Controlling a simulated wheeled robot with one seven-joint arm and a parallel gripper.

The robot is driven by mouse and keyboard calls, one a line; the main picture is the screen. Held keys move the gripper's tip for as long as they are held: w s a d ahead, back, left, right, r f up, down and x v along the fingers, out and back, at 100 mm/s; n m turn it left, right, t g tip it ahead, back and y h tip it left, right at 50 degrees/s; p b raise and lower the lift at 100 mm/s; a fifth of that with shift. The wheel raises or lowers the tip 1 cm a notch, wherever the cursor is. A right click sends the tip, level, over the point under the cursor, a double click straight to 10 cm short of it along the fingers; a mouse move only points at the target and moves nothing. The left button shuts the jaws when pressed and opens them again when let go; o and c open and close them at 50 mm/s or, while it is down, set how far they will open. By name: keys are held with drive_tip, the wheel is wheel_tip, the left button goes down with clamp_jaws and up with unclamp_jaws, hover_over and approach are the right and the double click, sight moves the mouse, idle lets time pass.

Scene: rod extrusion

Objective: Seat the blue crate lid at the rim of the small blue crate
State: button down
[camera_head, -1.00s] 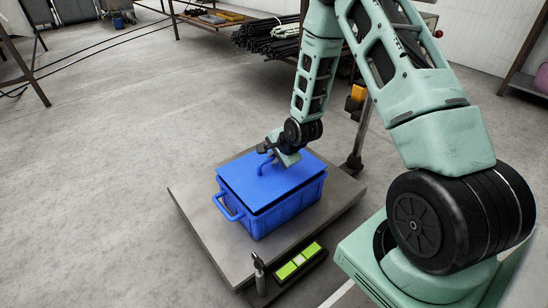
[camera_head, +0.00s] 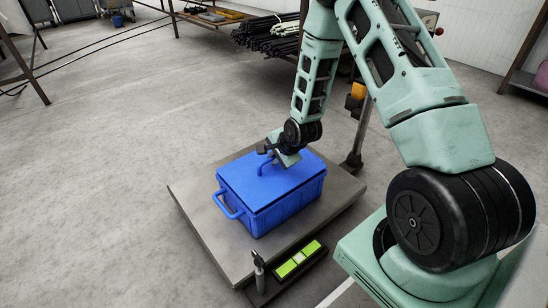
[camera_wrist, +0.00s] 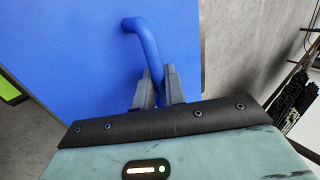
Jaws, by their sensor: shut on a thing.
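The blue crate lid (camera_head: 256,187) lies level over the small blue crate (camera_head: 290,207), its edges close along the rim. I cannot tell whether it touches the rim all round. My gripper (camera_head: 273,160) is above the lid, shut on the lid's raised bar handle. In the wrist view, the fingertips of my gripper (camera_wrist: 158,92) pinch the blue handle (camera_wrist: 146,45) from both sides. The flat lid (camera_wrist: 60,60) fills the left and middle of that view. The crate's far side is hidden beneath the lid and behind my arm.
The crate stands on a grey metal platform (camera_head: 199,200) with bare space around it. A rack of dark rods (camera_head: 267,32) stands behind. Open concrete floor lies left.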

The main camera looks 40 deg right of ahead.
drive_tip(key=shift+f+b, duration=0.3)
drive_tip(key=shift+f, duration=0.35)
drive_tip(key=c, duration=1.4)
unclamp_jaws()
drive_tip(key=p+v, duration=0.8)
drive_tip(key=v, duration=0.9)
drive_tip(key=shift+s+r, duration=0.1)
drive_tip(key=shift+r, duration=0.1)
